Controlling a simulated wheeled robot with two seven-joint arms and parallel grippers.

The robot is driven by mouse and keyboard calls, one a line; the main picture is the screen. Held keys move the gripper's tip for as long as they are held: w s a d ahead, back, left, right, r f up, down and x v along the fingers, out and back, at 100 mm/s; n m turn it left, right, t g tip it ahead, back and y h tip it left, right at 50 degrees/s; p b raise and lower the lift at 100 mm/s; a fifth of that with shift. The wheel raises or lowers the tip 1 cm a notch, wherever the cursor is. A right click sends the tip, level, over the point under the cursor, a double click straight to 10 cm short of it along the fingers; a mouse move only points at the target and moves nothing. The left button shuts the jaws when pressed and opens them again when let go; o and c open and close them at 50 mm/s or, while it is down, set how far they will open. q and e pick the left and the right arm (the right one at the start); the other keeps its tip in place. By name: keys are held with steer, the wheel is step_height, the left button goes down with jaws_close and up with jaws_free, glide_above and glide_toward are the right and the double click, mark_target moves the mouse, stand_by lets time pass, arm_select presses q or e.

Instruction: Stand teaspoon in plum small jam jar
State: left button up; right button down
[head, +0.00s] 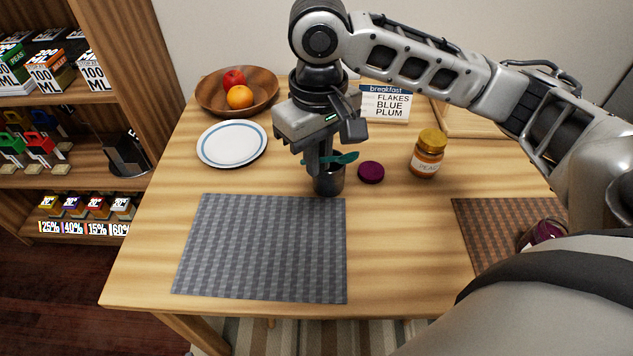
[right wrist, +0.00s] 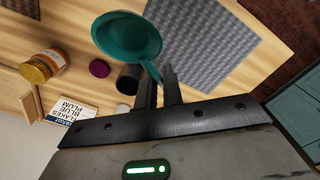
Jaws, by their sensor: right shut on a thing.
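My right gripper (head: 322,165) is shut on a teal teaspoon (head: 343,158), just above a dark grey cup (head: 329,182). In the right wrist view the teaspoon's bowl (right wrist: 128,36) points away from the fingers (right wrist: 160,98), and the handle end is between them. A plum-coloured jar (head: 542,233) stands on the brown mat at the right, partly hidden by my own body; its opening is hard to make out. A plum lid (head: 371,172) lies on the table right of the cup. My left gripper is not in view.
A gold-lidded jar (head: 427,153) stands right of the lid. A breakfast sign (head: 386,104) is behind. A fruit bowl (head: 208,103) and a white plate (head: 232,144) are at the left. The grey mat (head: 262,247) is bare. The brown mat (head: 490,225) is at the right.

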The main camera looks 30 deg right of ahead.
steer(key=w+d+f+n, duration=0.1)
steer(key=w+d+f, duration=0.1)
steer(key=w+d, duration=0.5)
steer(key=w+d+f+p, duration=0.1)
steer(key=w+f, duration=0.3)
steer(key=f, duration=0.4)
steer(key=shift+d, duration=0.45)
steer(key=shift+w+f, duration=0.1)
steer(key=shift+f, duration=0.15)
steer(key=shift+f, duration=0.25)
steer(key=c, duration=1.5)
jaws_free()
steer(key=shift+c, duration=0.2)
